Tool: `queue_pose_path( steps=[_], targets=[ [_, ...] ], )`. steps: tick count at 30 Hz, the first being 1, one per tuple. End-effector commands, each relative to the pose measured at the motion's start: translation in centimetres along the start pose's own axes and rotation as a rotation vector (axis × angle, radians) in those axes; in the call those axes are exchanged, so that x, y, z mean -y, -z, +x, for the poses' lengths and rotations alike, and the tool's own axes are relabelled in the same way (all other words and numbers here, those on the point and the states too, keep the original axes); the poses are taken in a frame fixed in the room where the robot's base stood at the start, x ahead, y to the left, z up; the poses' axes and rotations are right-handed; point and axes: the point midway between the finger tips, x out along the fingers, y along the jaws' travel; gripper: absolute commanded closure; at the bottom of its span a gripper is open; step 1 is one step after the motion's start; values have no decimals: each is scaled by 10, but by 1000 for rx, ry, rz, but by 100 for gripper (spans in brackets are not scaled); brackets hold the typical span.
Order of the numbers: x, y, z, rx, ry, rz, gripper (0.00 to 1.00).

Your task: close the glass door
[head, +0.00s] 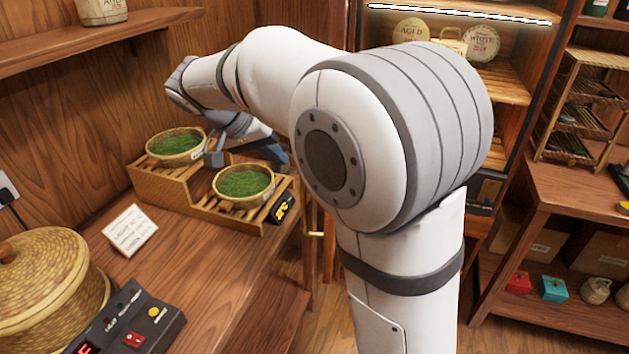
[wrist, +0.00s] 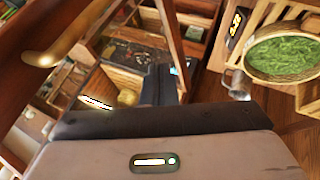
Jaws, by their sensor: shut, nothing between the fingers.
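The glass door shows in the wrist view as a wooden frame strip (wrist: 171,40) around clear glass, with a brass bar handle (wrist: 62,38) on dark red wood at the upper left. Shelf contents show beyond the glass. I cannot tell the door's exact angle. In the head view my upper arm hides most of the door area. My gripper (wrist: 160,84) is shut and empty, its dark fingers pointing toward the frame, to the right of the handle. I cannot tell whether they touch the door. In the head view the gripper is partly hidden behind my arm.
A lit cabinet (head: 512,88) with round tea cakes stands at the back. A stepped wooden rack (head: 165,190) holds two bowls of green leaves (head: 243,183), close below my wrist. A small grey metal object (head: 213,158) sits there. A lidded basket (head: 45,290) stands front left.

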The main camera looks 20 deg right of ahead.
Motion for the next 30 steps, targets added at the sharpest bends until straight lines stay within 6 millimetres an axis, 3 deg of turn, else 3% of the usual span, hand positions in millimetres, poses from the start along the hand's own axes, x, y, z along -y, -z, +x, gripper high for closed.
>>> queue_pose_path(
  steps=[5,17,22,30],
  targets=[
    [-1,0,20,2,-4,1,100],
    [-2,0,103,6,-5,0,100],
    [-27,1,112,3,-3,4,100],
    [-37,0,119,2,-2,3,100]
  ],
)
